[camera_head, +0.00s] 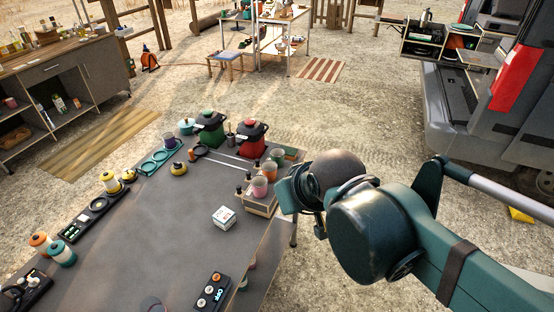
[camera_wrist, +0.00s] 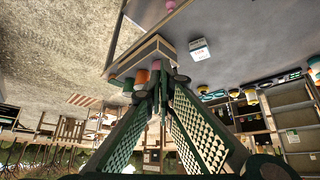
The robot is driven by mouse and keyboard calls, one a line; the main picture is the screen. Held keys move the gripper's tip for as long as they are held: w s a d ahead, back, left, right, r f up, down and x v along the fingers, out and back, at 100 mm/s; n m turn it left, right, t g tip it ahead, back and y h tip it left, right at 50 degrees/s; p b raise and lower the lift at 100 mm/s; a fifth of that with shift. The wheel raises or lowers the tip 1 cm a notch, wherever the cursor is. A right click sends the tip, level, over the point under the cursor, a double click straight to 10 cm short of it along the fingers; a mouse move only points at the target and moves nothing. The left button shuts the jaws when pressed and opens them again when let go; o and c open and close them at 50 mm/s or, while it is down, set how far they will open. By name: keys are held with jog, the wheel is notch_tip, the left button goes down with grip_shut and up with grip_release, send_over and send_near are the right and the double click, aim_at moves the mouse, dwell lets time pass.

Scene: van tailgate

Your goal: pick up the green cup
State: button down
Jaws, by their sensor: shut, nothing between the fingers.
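The green cup (camera_head: 278,154) stands at the far end of a short row of cups, behind the orange cup (camera_head: 270,170) and the pink cup (camera_head: 259,187). The row is at a wooden holder (camera_head: 261,209) on the table's right edge. In the wrist view, which is upside down, a green cup (camera_wrist: 128,86) shows beside an orange one, partly hidden by my fingers. My gripper (camera_wrist: 163,82) is shut and empty, its fingertips close to the cups in that picture. I cannot tell whether they touch. In the head view my wrist hides the fingers.
The dark table (camera_head: 165,235) carries a white box (camera_head: 224,217), a red pot (camera_head: 250,138), a green pot (camera_head: 210,128) and several jars along its left side. The middle of the table is mostly clear. A van (camera_head: 480,110) stands at the right.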

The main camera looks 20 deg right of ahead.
jog(key=c, duration=3.1)
grip_release()
jog(key=shift+c, duration=0.2)
jog(key=o, duration=1.6)
jog(key=shift+c, duration=0.2)
